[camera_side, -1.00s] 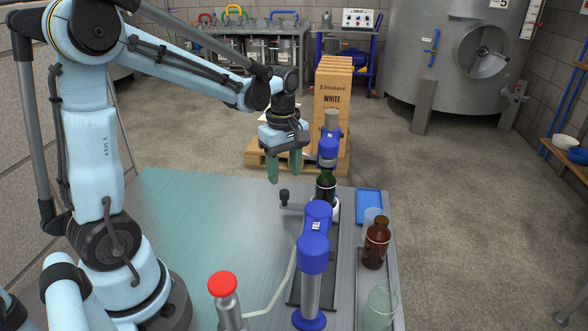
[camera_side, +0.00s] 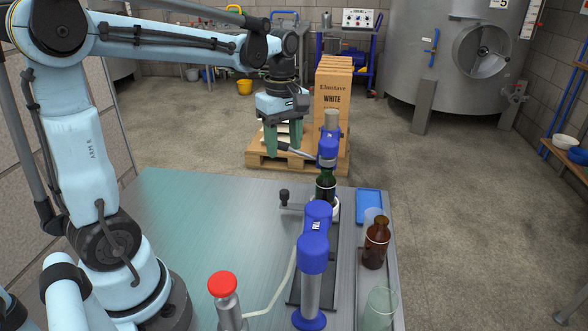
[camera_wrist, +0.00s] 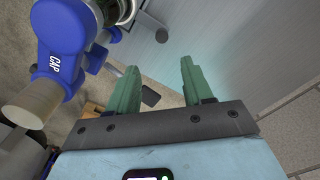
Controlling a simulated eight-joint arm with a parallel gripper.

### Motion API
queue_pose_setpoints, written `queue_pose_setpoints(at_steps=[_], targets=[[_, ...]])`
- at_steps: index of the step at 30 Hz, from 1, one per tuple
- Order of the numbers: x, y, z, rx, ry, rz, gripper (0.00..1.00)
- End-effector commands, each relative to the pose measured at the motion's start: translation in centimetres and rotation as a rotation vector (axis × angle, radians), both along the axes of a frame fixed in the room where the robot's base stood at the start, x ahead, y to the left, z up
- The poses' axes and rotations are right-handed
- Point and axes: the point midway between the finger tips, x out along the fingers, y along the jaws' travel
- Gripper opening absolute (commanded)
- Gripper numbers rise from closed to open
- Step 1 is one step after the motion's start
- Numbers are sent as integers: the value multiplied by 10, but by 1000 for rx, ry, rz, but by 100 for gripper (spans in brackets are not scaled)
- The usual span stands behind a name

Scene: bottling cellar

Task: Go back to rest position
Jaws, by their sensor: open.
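My gripper (camera_side: 284,140) hangs fingers down above the back edge of the steel table (camera_side: 200,230) in the side view. Its two green fingers are apart with nothing held between them. The wrist view shows the open fingers (camera_wrist: 158,88) over the table top and part of the floor. To the right of my gripper stands the blue capping device (camera_side: 329,145), with a dark green bottle (camera_side: 325,187) under it. Its blue head, marked CAP, fills the upper left of the wrist view (camera_wrist: 65,45).
A second blue-headed device (camera_side: 313,255) stands nearer on the table, beside a red-topped cylinder (camera_side: 223,287). A brown bottle (camera_side: 375,245), a clear glass (camera_side: 380,305) and a blue tray (camera_side: 369,206) are at the right edge. Boxes (camera_side: 331,100) stand on a pallet behind. The table's left part is clear.

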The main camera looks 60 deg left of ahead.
Motion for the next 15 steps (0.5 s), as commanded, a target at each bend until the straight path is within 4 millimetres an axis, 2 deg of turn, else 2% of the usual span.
queue_pose_setpoints(at_steps=[5,15], targets=[[-12,-20,2,33,-85,-231,51],[-47,-73,-7,243,-343,-997,51]])
